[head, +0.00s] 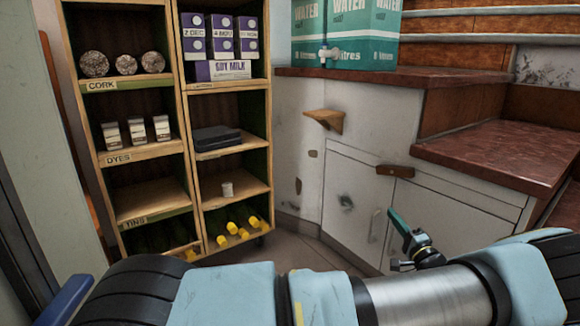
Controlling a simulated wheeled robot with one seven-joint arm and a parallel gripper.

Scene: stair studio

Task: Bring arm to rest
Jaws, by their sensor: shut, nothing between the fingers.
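My arm (420,297) lies across the bottom of the head view, with pale blue covers, black rings and a bare metal cylinder. I cannot make out my gripper's fingers in this view. A small dark green and black thing (402,228) shows just above the metal cylinder, in front of the white cabinet. Its lower end is partly hidden, and I cannot tell what it is or whether it touches my arm.
A white cabinet (445,215) with a reddish countertop (440,78) stands at right, under green water boxes (345,35). A little floor (300,252) shows between.

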